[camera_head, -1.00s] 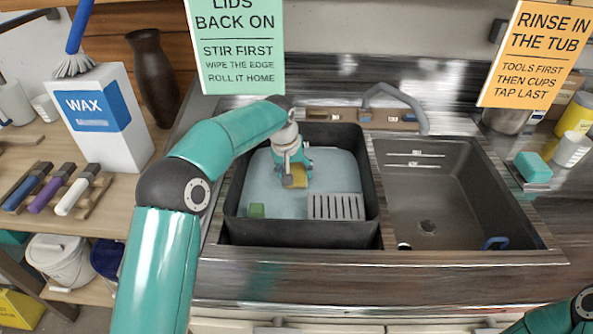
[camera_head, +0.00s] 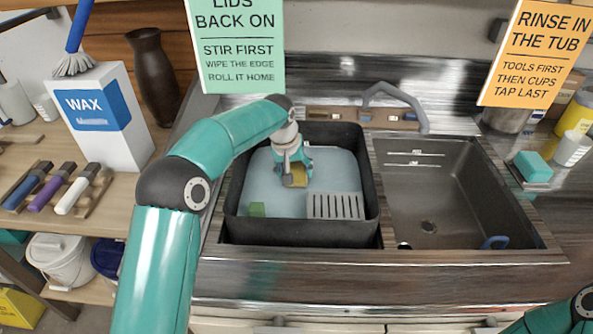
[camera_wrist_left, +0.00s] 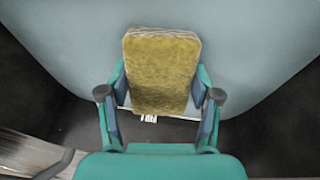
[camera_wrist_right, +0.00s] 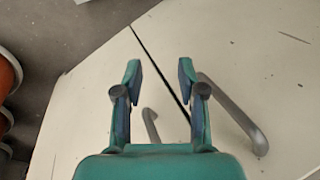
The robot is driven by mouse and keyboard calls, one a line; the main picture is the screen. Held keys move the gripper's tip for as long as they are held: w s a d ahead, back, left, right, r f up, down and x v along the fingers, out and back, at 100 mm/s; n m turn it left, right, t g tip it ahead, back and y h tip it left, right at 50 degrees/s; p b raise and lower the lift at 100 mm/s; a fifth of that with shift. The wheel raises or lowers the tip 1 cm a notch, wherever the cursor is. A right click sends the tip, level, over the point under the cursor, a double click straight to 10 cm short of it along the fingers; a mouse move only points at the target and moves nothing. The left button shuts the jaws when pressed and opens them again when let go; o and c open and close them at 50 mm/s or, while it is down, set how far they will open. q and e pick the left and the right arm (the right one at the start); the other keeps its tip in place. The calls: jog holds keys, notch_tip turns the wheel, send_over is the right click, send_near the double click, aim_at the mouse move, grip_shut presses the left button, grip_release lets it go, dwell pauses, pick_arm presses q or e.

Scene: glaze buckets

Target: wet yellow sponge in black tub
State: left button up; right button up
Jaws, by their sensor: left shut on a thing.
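The black tub (camera_head: 312,233) sits in the left half of the sink unit and holds pale blue water (camera_head: 268,178). My left gripper (camera_head: 296,180) is inside the tub's outline, over the water. It is shut on the yellow sponge (camera_head: 297,177), which also shows between its fingers in the left wrist view (camera_wrist_left: 161,70). I cannot tell whether the sponge touches the water. My right gripper (camera_wrist_right: 160,80) is open and empty, in front of pale cabinet panels in the right wrist view.
A teal sponge (camera_head: 533,167) lies on the right counter. A tap (camera_head: 400,98) stands behind.

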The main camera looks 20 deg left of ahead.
dwell(0.3)
pick_arm(q)
notch_tip(320, 180, up, 8)
jog(key=p, duration=0.7)
jog(key=shift+r, duration=0.15)
dwell(0.6)
notch_tip(320, 180, up, 8)
jog(key=p, duration=0.7)
jog(key=shift+f, duration=0.25)
